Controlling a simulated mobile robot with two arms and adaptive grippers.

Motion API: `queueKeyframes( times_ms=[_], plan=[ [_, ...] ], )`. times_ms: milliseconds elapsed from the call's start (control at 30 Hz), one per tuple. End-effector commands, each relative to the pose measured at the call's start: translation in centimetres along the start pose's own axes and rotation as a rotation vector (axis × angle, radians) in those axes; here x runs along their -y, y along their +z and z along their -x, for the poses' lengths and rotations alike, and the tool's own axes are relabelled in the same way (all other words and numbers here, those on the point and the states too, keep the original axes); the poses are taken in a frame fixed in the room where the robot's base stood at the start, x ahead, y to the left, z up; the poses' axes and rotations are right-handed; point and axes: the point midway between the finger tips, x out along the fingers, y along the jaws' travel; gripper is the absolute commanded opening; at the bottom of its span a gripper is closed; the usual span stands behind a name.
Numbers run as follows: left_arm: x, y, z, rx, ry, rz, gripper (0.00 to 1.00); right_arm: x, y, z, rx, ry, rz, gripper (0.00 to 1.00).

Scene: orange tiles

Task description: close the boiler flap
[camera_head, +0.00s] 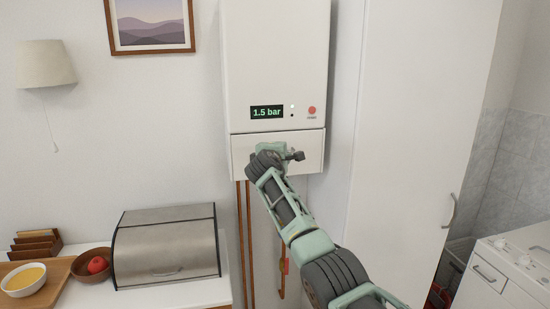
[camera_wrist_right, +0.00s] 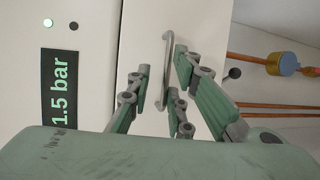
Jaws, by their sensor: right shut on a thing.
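The boiler (camera_head: 278,60) is a white box on the wall. Its flap (camera_head: 310,143) is the white panel along the bottom, below the display. The flap looks close to upright, with a thin dark seam along its top edge; I cannot tell whether it is fully flush. My right gripper (camera_head: 272,155) is at the middle of the flap and covers its handle in the head view. In the right wrist view my right gripper (camera_wrist_right: 163,88) has its fingers on both sides of the grey flap handle (camera_wrist_right: 167,50), shut on it. My left gripper is out of view.
The boiler display (camera_head: 267,112) reads 1.5 bar. Copper pipes (camera_head: 245,245) run down below the boiler. A tall white cabinet (camera_head: 425,110) stands close on the right. A metal bread box (camera_head: 165,250) and bowls stand on the counter at lower left.

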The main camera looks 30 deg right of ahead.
Motion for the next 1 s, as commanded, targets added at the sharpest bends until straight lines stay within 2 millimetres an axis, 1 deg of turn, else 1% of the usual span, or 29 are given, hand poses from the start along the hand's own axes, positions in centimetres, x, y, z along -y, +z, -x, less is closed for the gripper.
queueKeyframes(
  times_ms=[33,100,600,800,1000],
  plan=[
    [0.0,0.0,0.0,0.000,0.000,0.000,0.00,-0.6,-0.1,0.7,-0.005,0.012,-0.005,0.14],
    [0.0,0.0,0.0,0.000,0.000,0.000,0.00,-0.6,-0.1,1.5,-0.005,0.012,-0.005,0.14],
    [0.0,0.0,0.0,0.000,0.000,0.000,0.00,-0.1,0.1,7.9,-0.002,0.001,-0.004,0.14],
    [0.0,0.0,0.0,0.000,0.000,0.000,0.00,0.0,0.1,9.2,-0.001,-0.001,-0.005,0.14],
    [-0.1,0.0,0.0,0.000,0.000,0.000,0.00,0.1,0.1,9.3,-0.001,-0.002,-0.004,0.14]
  ],
)
